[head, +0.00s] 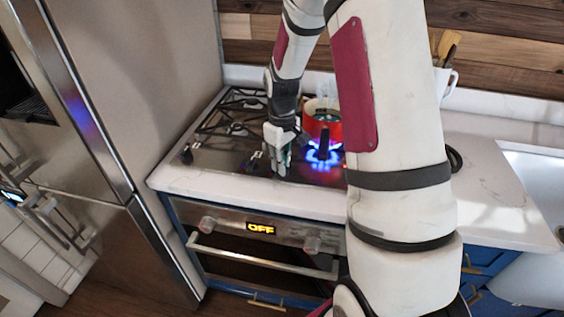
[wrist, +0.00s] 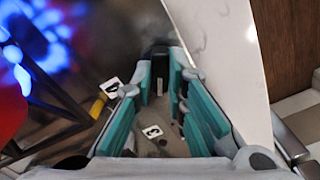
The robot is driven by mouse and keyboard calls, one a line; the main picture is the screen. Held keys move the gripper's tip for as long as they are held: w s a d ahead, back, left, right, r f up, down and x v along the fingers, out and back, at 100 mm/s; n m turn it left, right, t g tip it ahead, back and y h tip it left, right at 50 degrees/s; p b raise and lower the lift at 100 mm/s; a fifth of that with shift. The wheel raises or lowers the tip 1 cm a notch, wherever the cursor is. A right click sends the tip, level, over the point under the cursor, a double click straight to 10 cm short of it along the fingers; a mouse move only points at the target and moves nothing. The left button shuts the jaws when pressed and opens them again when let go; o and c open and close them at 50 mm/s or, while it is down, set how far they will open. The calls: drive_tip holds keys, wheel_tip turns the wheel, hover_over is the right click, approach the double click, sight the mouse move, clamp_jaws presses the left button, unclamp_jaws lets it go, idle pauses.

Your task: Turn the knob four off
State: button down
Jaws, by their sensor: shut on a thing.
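My gripper (head: 280,163) reaches down to the front edge of the cooktop, beside the lit front burner. In the wrist view its teal-padded fingers (wrist: 160,75) are shut on a small dark knob (wrist: 160,51) with a pale mark below it. I cannot read which number belongs to this knob. A label reading 3 (wrist: 152,131) shows between the fingers, and another white label (wrist: 110,87) lies to their left, its digit unclear. A blue flame (head: 323,158) burns at the front right burner. The fingers hide the gripped knob in the head view.
A red pot (head: 323,122) stands behind the flame. Another black knob (head: 187,156) is at the cooktop's left front. The oven (head: 270,262) below displays OFF. A steel fridge (head: 150,110) bounds the left; white counter (head: 490,195) lies right.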

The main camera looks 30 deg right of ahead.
drive_tip(key=m, duration=0.6)
drive_tip(key=shift+m+b, duration=0.3)
drive_tip(key=m, duration=0.5)
drive_tip(key=shift+m, duration=0.3)
idle(0.4)
drive_tip(key=c, duration=1.6)
unclamp_jaws()
drive_tip(key=shift+r, duration=0.1)
wheel_tip(320, 180, up, 12)
